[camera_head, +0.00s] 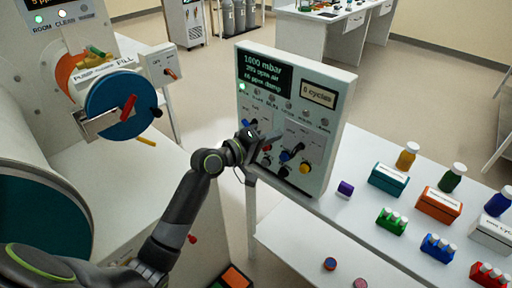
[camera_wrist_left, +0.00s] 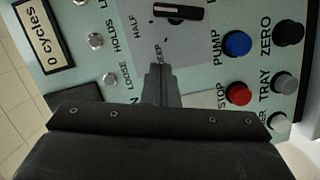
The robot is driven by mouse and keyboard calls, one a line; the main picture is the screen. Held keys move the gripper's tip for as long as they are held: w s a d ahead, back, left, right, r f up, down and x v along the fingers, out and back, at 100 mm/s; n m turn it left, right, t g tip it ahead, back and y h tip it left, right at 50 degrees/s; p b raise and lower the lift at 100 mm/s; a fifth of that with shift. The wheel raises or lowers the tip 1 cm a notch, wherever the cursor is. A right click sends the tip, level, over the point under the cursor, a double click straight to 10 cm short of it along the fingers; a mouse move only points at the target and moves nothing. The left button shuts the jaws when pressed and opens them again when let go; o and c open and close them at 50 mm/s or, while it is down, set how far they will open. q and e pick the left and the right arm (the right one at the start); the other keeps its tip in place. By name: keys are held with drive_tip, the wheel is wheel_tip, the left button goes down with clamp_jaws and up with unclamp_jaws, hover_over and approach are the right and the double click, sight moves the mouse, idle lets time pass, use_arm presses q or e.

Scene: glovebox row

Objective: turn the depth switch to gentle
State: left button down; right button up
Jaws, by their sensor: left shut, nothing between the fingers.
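The control panel (camera_head: 322,100) stands upright on the bench, with a green-text display, lamps, switches and coloured buttons. My left gripper (camera_head: 252,137) is at the left part of its face, shut and empty, and hides some controls. In the left wrist view, a black knob (camera_wrist_left: 178,12) with a white line sits at the top edge, partly cut off. The labels HALF and DEEP are beside it. My left fingertips (camera_wrist_left: 159,72) are closed just below DEEP, apart from the knob in the picture. Its gentle mark is not visible. My right gripper is not in view.
Close to the fingers in the left wrist view are a blue PUMP button (camera_wrist_left: 237,43) and a red STOP button (camera_wrist_left: 238,93). Boxes and bottles stand on the bench (camera_head: 365,160) right of the panel. A blue round port (camera_head: 120,105) is at left.

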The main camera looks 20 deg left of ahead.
sight(294, 150)
use_arm(q)
drive_tip(key=shift+s+d+f, duration=0.2)
drive_tip(key=shift+s+d, duration=0.05)
drive_tip(key=shift+d, duration=0.35)
drive_tip(key=shift+s+d+f, duration=0.2)
drive_tip(key=shift+s+d, duration=0.05)
drive_tip(key=shift+d, duration=0.3)
drive_tip(key=shift+s+d+f, duration=0.2)
drive_tip(key=shift+s+d, duration=0.05)
drive_tip(key=shift+d, duration=0.35)
drive_tip(key=shift+s+d+m, duration=0.15)
drive_tip(key=shift+d+m, duration=0.2)
drive_tip(key=shift+m, duration=0.25)
drive_tip(key=m, duration=0.1)
drive_tip(key=m+y+p, duration=0.1)
drive_tip(key=d+m, duration=0.1)
drive_tip(key=m, duration=0.1)
drive_tip(key=shift+s+f+g+y+p, duration=0.1)
drive_tip(key=shift+s+g+y+p, duration=0.2)
drive_tip(key=shift+y, duration=0.1)
